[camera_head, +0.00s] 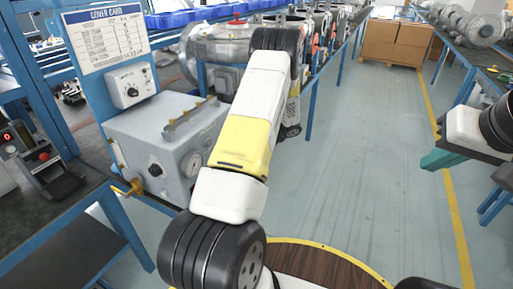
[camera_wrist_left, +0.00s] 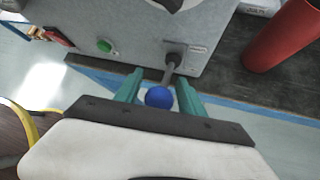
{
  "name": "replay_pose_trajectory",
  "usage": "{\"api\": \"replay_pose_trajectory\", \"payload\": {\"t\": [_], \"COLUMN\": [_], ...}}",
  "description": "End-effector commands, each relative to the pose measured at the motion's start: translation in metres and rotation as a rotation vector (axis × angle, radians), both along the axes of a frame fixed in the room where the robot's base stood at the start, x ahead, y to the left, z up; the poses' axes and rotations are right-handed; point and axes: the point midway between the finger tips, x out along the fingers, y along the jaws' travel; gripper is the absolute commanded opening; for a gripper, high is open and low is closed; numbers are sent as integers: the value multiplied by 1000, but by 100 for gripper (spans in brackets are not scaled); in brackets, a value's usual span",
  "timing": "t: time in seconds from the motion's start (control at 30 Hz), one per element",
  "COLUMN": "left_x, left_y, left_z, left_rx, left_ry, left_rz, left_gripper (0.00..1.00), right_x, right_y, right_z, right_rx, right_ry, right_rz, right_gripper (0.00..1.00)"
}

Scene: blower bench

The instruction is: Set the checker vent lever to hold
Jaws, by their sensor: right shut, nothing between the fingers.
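In the left wrist view, a grey panel (camera_wrist_left: 135,30) carries a dark lever (camera_wrist_left: 169,73) ending in a blue ball knob (camera_wrist_left: 159,97). The lever's label is too small to read. My left gripper (camera_wrist_left: 160,92) is open, its teal fingers on either side of the knob with small gaps. My arm hides this gripper in the head view. My right gripper (camera_head: 436,161) is shut and empty at far right.
A lever card (camera_head: 107,38) hangs on a blue post above a knob box (camera_head: 130,85). In the left wrist view are a green button (camera_wrist_left: 104,46) and a red cylinder (camera_wrist_left: 284,35). Cardboard boxes (camera_head: 395,42) stand at the aisle's far end; the aisle floor is clear.

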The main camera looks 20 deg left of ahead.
Motion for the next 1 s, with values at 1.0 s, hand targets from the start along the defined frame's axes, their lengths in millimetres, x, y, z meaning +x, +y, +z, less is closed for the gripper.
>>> {"api": "replay_pose_trajectory", "payload": {"t": [1.0], "left_x": [15], "left_y": [-55], "left_z": [53], "left_rx": [-1], "left_ry": [1], "left_rz": [0], "left_gripper": [51], "right_x": [0], "right_y": [0], "right_z": [0], "right_rx": [0], "right_ry": [0], "right_rz": [0], "right_gripper": [0]}}
